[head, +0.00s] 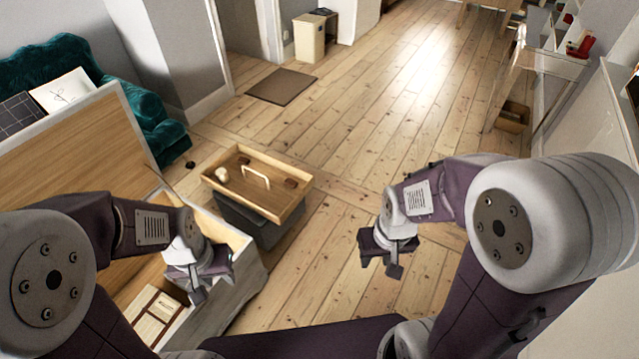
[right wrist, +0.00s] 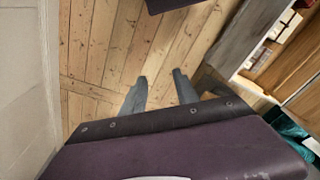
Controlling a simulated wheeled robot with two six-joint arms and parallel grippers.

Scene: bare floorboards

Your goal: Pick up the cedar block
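A wooden tray (head: 222,187) rests on a dark grey box (head: 245,222) left of centre in the head view. In it, a small reddish-brown block (head: 291,183) lies at the right end and a dark brown piece (head: 244,160) at the back; I cannot tell for sure which is the cedar block. My left gripper (head: 198,288) hangs over the open chest, in front of the tray; its fingers are too small to read. My right gripper (head: 391,262) is over bare floor, right of the tray. The right wrist view shows its fingers (right wrist: 160,92) apart and empty.
The tray also holds a pale rounded piece (head: 222,174) and a light bar-shaped handle (head: 254,176). The open chest (head: 240,280) has a raised wooden lid (head: 75,150) and lighter items (head: 158,312) inside. A teal sofa (head: 60,62) stands behind. Floor at centre is clear.

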